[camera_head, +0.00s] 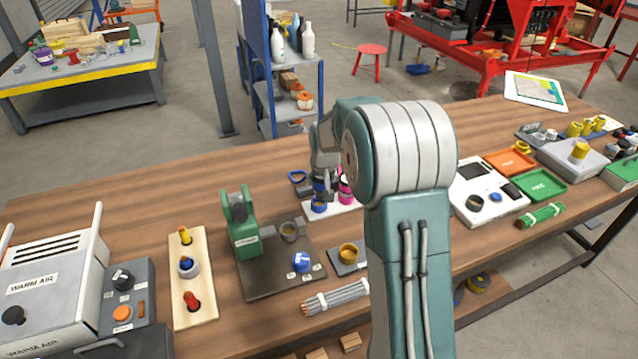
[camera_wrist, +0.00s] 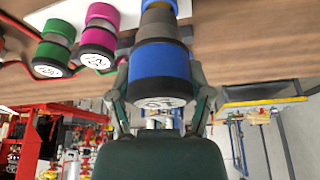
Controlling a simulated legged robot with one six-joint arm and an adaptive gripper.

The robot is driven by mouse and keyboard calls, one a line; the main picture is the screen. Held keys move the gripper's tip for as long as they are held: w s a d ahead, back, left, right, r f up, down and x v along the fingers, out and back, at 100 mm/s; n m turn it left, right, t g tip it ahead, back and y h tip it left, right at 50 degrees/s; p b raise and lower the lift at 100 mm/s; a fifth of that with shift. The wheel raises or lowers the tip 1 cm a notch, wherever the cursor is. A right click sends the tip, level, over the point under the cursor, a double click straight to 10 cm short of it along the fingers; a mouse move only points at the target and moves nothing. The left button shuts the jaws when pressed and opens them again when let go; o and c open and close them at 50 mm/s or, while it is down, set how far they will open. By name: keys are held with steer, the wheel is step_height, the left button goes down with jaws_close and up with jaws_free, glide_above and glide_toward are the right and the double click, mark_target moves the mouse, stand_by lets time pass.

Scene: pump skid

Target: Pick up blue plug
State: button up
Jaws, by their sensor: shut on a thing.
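The blue plug (camera_wrist: 160,62) fills the upper middle of the wrist view, with a blue body, a grey band and a pale marked end face. My gripper (camera_wrist: 161,92) is shut on it, with one finger on each side. In the head view my gripper (camera_head: 326,186) is over the white board (camera_head: 345,207), partly hidden by my arm, and the blue plug (camera_head: 319,206) shows low beside it. I cannot tell whether the plug is clear of the board. A magenta plug (camera_wrist: 100,35) and a green plug (camera_wrist: 54,50) stand beside it.
A green press (camera_head: 243,225) on a dark plate and a wooden board with coloured plugs (camera_head: 188,285) are to the left. A white panel (camera_head: 487,190), an orange tray (camera_head: 510,162) and a green tray (camera_head: 540,185) are to the right. Bare wood lies behind the press.

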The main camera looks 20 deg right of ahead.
steer(key=s+a+r, duration=0.1)
steer(key=s+r, duration=0.4)
steer(key=s, duration=0.5)
steer(key=shift+a+r, duration=0.25)
steer(key=shift+a, duration=0.15)
steer(key=shift+w, duration=0.1)
